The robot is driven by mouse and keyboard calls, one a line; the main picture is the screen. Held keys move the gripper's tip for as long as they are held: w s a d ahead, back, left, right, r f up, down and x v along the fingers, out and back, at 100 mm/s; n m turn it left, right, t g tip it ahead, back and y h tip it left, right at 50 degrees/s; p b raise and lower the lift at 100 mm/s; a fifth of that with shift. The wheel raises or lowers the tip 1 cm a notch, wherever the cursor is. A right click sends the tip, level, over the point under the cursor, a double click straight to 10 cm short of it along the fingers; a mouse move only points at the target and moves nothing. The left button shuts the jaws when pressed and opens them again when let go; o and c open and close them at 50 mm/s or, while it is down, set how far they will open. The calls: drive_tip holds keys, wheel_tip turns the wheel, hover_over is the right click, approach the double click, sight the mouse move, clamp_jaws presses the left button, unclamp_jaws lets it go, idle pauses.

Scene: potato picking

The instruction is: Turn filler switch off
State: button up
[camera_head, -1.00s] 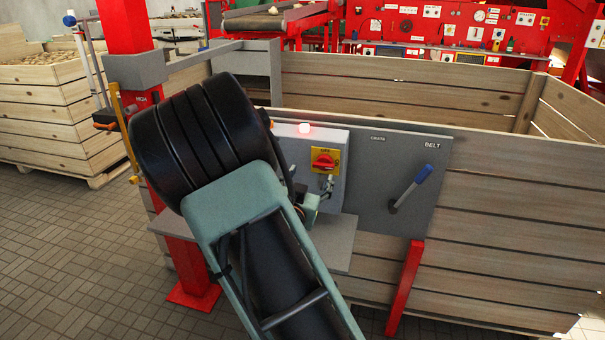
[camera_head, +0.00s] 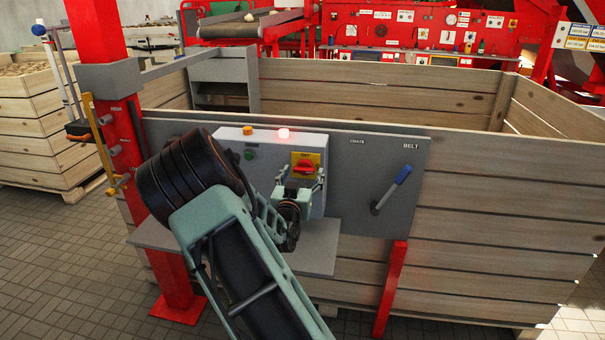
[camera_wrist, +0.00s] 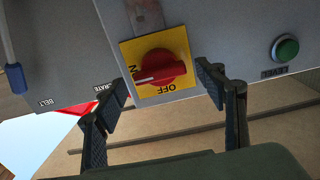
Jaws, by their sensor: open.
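The filler switch is a red rotary knob (camera_head: 304,169) on a yellow plate (camera_head: 314,157), mounted on a grey control box (camera_head: 232,137). My gripper (camera_head: 305,182) is at the box, just below the knob. In the wrist view my gripper (camera_wrist: 165,85) is open, one finger on each side of the knob and apart from it. Whether the fingertips touch the plate cannot be told.
A glowing red lamp (camera_head: 284,133), an orange button (camera_head: 248,130) and a green button (camera_head: 250,154) sit on the box. A blue-handled belt lever (camera_head: 392,189) is to the right on the grey panel (camera_head: 345,190). A grey shelf (camera_head: 316,250) juts out below.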

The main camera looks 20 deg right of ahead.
drive_tip(key=shift+w+d, duration=0.1)
drive_tip(key=shift+w, duration=0.1)
drive_tip(key=c, duration=1.1)
